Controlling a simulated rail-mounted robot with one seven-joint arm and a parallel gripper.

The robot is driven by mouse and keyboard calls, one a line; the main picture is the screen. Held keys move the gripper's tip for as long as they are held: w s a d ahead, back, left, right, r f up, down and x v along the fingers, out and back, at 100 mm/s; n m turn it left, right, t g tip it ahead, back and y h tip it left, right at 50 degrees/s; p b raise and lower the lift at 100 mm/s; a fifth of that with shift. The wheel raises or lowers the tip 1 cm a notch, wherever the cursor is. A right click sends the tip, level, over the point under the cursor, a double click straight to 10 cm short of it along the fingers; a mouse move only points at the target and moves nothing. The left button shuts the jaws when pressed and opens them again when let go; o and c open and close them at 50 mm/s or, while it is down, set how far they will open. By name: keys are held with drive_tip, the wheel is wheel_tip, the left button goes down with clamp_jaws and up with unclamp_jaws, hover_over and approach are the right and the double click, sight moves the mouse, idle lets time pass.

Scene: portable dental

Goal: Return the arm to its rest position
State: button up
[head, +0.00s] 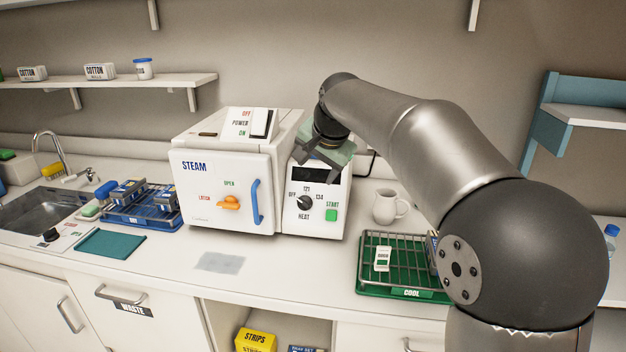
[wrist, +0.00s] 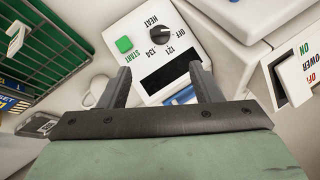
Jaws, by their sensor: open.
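My arm reaches from the right side of the head view to my gripper (head: 318,172), which is in front of the upper part of the steam sterilizer's control panel (head: 317,209). In the wrist view my gripper (wrist: 160,84) has its two fingers well apart with nothing between them. The panel's dark display (wrist: 171,77), heat dial and green START button (wrist: 124,45) show beyond the fingers. I cannot tell from these frames whether a fingertip touches the panel. The steam sterilizer (head: 222,196) has its door shut.
A white jug (head: 389,207) and a green COOL tray (head: 400,292) with a rack stand right of the sterilizer. A blue tray (head: 140,217) with cassettes, a teal mat (head: 110,244) and a sink (head: 42,213) are at left. A grey pad (head: 220,263) lies on the counter in front.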

drive_tip(key=shift+s+d+r, duration=0.15)
drive_tip(key=shift+s+r, duration=0.2)
drive_tip(key=shift+r, duration=0.25)
drive_tip(key=s+d+f+n+g+p, duration=0.1)
drive_tip(key=s+d+f, duration=0.4)
drive_tip(key=s, duration=0.7)
drive_tip(key=s+d+f+n+g+h+p, duration=0.1)
drive_tip(key=s+d+f+n+g, duration=0.2)
drive_tip(key=s+d+f, duration=0.2)
drive_tip(key=s+d+f+n+g+h+p, duration=0.1)
drive_tip(key=s+d+f, duration=0.3)
drive_tip(key=s+f, duration=0.5)
drive_tip(key=s+n, duration=0.1)
drive_tip(key=s, duration=0.8)
drive_tip(key=shift+s+d+f+g, duration=0.25)
drive_tip(key=shift+s+d+g, duration=0.15)
